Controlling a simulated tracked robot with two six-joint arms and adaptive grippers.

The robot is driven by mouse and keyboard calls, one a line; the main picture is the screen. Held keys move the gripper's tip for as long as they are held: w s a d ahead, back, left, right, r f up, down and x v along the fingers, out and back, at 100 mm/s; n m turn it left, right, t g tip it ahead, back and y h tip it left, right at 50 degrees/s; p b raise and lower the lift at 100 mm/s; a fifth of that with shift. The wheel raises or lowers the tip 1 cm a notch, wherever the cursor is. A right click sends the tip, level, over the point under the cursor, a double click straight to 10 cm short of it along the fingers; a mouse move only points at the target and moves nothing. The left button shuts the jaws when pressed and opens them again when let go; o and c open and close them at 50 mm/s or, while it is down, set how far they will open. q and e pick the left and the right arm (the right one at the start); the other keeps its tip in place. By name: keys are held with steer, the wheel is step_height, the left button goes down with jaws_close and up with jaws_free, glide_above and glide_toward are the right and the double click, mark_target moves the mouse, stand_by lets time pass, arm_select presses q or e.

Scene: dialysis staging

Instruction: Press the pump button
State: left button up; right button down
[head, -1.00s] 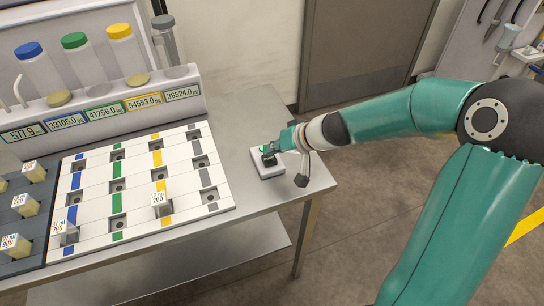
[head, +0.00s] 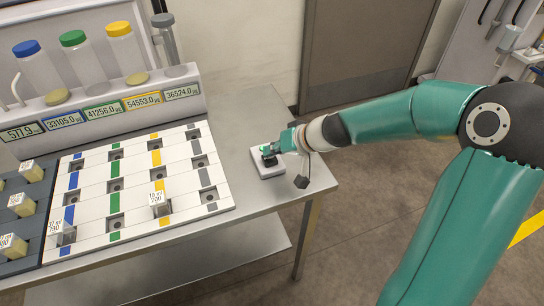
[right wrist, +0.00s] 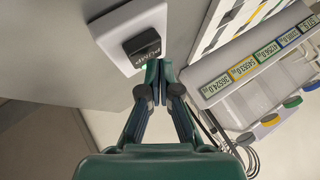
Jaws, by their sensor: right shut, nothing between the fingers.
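The pump button is a black block on a white base plate (head: 267,168) at the right end of the steel table in the head view. In the right wrist view the black button (right wrist: 142,48) carries the label PUMP, with a green glow at its lower edge. My right gripper (head: 272,150) is over the base; its shut, empty fingers also show in the right wrist view (right wrist: 160,68). The fingertips are right beside the button's edge; I cannot tell whether they touch it. My left gripper is not in view.
A white board (head: 135,190) with coloured stripes and square holes lies left of the button, holding two labelled blocks. Behind it stands a rack with number displays (head: 104,110) and several capped bottles. The steel tabletop (head: 240,135) between board and button is clear.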

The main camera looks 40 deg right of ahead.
mark_target(272, 158)
steer(key=shift+f+b, duration=0.35)
stand_by(0.3)
steer(key=shift+r, duration=0.15)
steer(key=shift+r+p, duration=0.65)
steer(key=shift+r, duration=0.15)
step_height(272, 158, up, 6)
steer(key=p, duration=0.4)
stand_by(0.5)
